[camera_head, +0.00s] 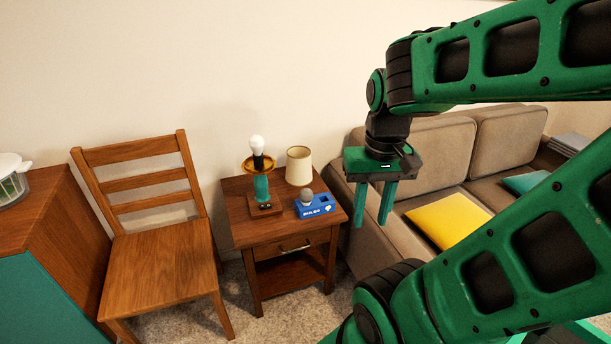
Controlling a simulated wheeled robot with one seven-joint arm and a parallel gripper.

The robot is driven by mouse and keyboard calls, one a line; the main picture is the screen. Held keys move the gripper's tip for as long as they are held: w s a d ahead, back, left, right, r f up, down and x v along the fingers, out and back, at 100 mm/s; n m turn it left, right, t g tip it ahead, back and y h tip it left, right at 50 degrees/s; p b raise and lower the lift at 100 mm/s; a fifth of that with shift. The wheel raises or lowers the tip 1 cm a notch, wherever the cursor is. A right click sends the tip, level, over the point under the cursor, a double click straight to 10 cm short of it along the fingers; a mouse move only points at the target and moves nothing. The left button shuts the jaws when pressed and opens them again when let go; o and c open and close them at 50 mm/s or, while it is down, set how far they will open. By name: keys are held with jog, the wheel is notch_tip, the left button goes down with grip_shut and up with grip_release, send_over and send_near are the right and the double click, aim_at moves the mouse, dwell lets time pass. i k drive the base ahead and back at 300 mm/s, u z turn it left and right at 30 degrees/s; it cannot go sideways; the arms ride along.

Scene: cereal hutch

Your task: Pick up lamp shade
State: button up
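The lamp shade (299,166) is a cream, tapered shade standing upright at the back right of the wooden side table (238,203). The lamp base (262,188) stands to its left, with a teal stem, a brass-coloured ring and a bare white bulb (257,145) on top. A blue bulb box (316,207) with a greyish bulb in it sits in front of the shade. My gripper (372,218) points down to the right of the shade, apart from it. Its two green fingers are spread with nothing seen between them.
A wooden chair (160,265) stands left of the table. A beige sofa (425,150) with a yellow cushion (449,221) and a teal cushion (526,182) is on the right. A cabinet (50,215) with a lidded glass container (12,185) is at far left. The wall is behind the table.

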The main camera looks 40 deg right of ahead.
aim_at(299, 169)
jog(key=u, duration=1.95)
jog(key=i, duration=0.9)
jog(key=z, duration=3.2)
jog(key=i, duration=0.7)
jog(key=u, duration=0.05)
